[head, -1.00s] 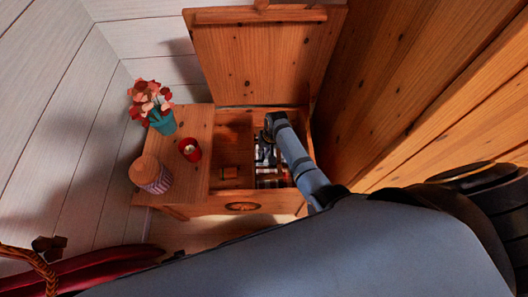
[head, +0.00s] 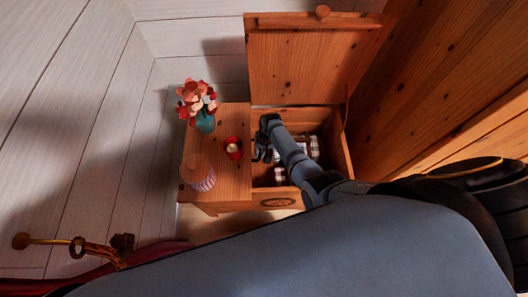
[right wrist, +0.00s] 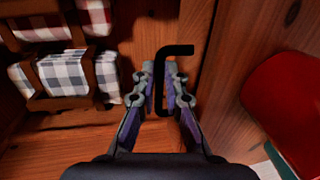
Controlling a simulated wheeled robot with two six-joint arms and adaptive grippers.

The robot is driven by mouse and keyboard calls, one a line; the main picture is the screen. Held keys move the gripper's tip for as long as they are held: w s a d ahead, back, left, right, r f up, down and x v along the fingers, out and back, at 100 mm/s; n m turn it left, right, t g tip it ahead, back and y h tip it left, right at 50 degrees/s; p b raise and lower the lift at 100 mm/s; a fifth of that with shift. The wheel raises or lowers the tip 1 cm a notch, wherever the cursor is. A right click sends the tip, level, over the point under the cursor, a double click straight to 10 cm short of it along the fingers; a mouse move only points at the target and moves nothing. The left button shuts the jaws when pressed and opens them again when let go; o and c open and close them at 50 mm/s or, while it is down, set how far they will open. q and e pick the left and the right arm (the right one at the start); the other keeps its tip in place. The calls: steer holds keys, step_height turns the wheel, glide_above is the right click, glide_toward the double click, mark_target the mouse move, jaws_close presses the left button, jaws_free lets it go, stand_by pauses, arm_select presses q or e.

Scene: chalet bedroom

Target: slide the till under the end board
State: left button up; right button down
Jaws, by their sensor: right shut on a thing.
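The wooden chest (head: 340,165) stands with its lid (head: 298,70) raised. Its left part is covered by the end board (head: 220,170). My right gripper (head: 263,152) reaches down into the opening close beside the end board. In the right wrist view my right gripper (right wrist: 166,92) is shut on a bent black handle (right wrist: 178,50) over dark wood, apparently the till's. Rolled checked cloths (right wrist: 65,75) lie between wooden slats to the left of it. The till's outline is mostly hidden by my arm and cannot be told clearly. My left gripper is not in view.
On the end board stand a teal vase (head: 206,122) of red flowers, a red candle cup (head: 233,148) and a striped jar (head: 200,178) with a wooden lid. The candle cup (right wrist: 292,105) is close to my right gripper. A wooden wall (head: 430,90) rises on the right.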

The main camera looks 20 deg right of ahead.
steer(key=shift+a, duration=0.3)
steer(key=c, duration=1.4)
jaws_free()
steer(key=shift+w, duration=0.1)
